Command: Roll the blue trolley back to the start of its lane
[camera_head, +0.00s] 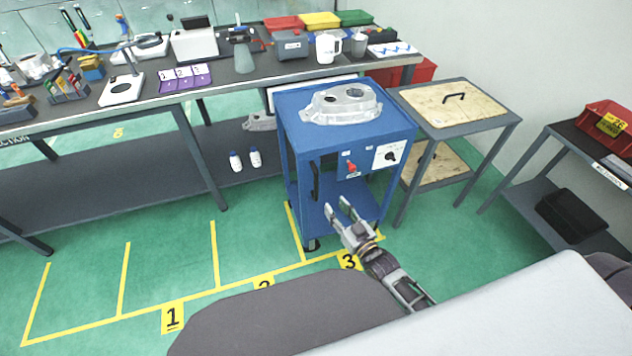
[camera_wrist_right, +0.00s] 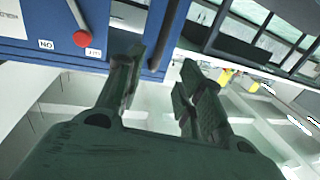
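The blue trolley (camera_head: 296,133) stands upright at the right end of the yellow floor lane, by the number 3 marker (camera_head: 349,261). A grey metal casting (camera_head: 341,104) sits on its top. A dark upright handle (camera_head: 315,181) is on its front left side, and a red knob and a black dial are on its front panel. My right gripper (camera_head: 337,205) is open and empty in front of the trolley, low and right of the handle. In the right wrist view, the handle (camera_wrist_right: 168,35) shows beyond the gap between the open fingers (camera_wrist_right: 160,66). My left gripper is out of view.
Yellow lines divide the lane, with the number 1 marker (camera_head: 172,317) at left; the floor there is clear. A long workbench (camera_head: 140,100) runs behind. A wood-topped stand (camera_head: 452,103) is close at the trolley's right. White bottles (camera_head: 255,157) stand on the bench's lower shelf.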

